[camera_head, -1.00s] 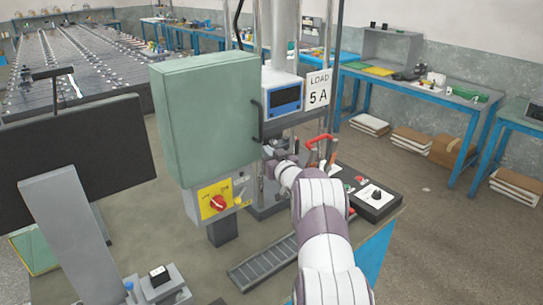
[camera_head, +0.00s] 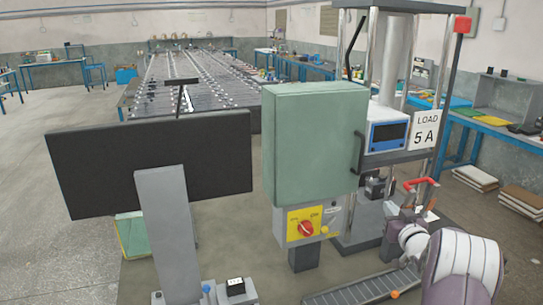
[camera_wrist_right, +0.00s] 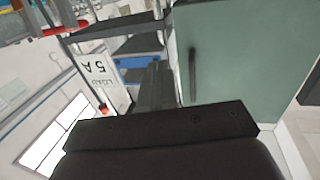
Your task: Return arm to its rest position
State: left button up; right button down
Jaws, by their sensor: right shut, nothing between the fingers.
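My right arm (camera_head: 462,265) comes in at the lower right of the head view. Its gripper (camera_head: 392,208) is small and partly hidden there, in front of the test stand and beside the red-handled lever (camera_head: 421,183). In the right wrist view the gripper (camera_wrist_right: 156,78) has its dark fingers together with nothing between them. They point toward the blue-screened meter (camera_wrist_right: 138,60), with the green cabinet (camera_wrist_right: 235,60) to their right. My left gripper is not in view.
The green cabinet (camera_head: 315,145) stands above a panel with a red switch on yellow (camera_head: 306,228). A LOAD 5 A sign (camera_head: 425,136) hangs on the stand. A black monitor (camera_head: 150,160) stands at left. Open floor (camera_head: 30,190) lies at far left.

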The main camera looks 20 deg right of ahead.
jog(key=s+f+m+g+h, duration=0.2)
jog(key=s+f+g, duration=0.5)
jog(key=f, duration=0.4)
jog(key=s+a+f+g+y, duration=0.2)
jog(key=s+a+f+g, duration=0.2)
jog(key=a, duration=0.2)
jog(key=s+a+r+n+g+y, duration=0.1)
jog(key=s+a, duration=0.4)
jog(key=a, duration=0.4)
jog(key=s+a+n+g+y, duration=0.1)
jog(key=s+a, duration=0.3)
jog(key=a, duration=0.6)
jog(key=s+a+r+n+g+y, duration=0.1)
jog(key=s+a, duration=0.4)
jog(key=a, duration=0.5)
jog(key=shift+s+r+n+g+y+p, duration=0.4)
jog(key=shift+n+g, duration=0.4)
jog(key=shift+g, duration=0.3)
jog(key=shift+d, duration=0.1)
